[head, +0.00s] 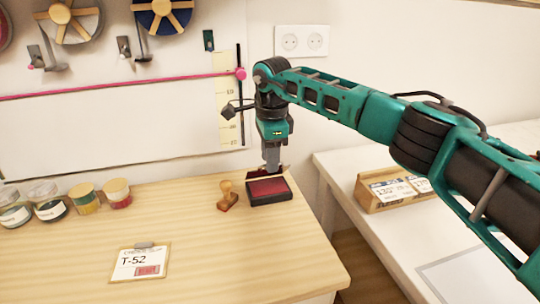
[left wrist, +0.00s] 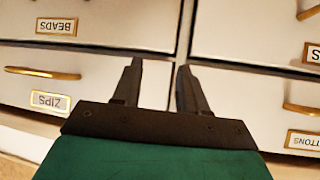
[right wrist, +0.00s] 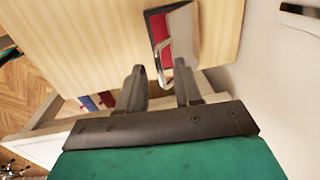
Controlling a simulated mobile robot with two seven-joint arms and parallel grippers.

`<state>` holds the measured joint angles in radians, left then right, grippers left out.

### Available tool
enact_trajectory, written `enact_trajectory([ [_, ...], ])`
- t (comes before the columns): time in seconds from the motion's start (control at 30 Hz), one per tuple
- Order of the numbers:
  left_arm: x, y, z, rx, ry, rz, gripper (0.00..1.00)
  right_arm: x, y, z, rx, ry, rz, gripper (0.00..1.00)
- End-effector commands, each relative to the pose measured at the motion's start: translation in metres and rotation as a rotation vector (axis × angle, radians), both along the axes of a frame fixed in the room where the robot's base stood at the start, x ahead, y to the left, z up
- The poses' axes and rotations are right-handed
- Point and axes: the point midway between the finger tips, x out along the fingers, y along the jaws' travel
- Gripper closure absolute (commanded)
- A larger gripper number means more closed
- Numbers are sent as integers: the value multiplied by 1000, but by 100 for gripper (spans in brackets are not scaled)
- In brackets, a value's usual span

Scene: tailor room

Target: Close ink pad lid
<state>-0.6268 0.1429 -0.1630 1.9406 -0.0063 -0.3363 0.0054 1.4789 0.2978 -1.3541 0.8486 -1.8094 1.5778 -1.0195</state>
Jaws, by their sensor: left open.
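The ink pad (head: 269,190) lies on the wooden table, a black case with a red pad facing up. Its lid (head: 262,174) stands raised at the back edge, partly hidden by my right gripper (head: 271,168). The right gripper points down just behind the pad, close to the lid; I cannot tell if they touch. My left gripper (left wrist: 160,68) is open and empty, facing labelled drawers, outside the head view.
A wooden stamp (head: 228,197) stands just left of the pad. A T-52 card (head: 139,262) lies at the front, with several small jars (head: 85,198) at back left. A white table (head: 400,232) with a wooden card holder (head: 385,204) is right, across a gap.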

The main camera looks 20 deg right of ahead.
Motion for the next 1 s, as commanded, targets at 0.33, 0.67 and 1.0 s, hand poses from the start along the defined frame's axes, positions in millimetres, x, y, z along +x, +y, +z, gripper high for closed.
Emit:
enact_trajectory([
  [0.33,0,0,0,0,0,0,57,0,0,0,0,0,0,83],
  [0.67,0,0,0,0,-1,0,57,0,0,0,0,0,0,100],
  [1.0,1,0,1,1,-3,0,57,0,0,0,0,0,0,100],
])
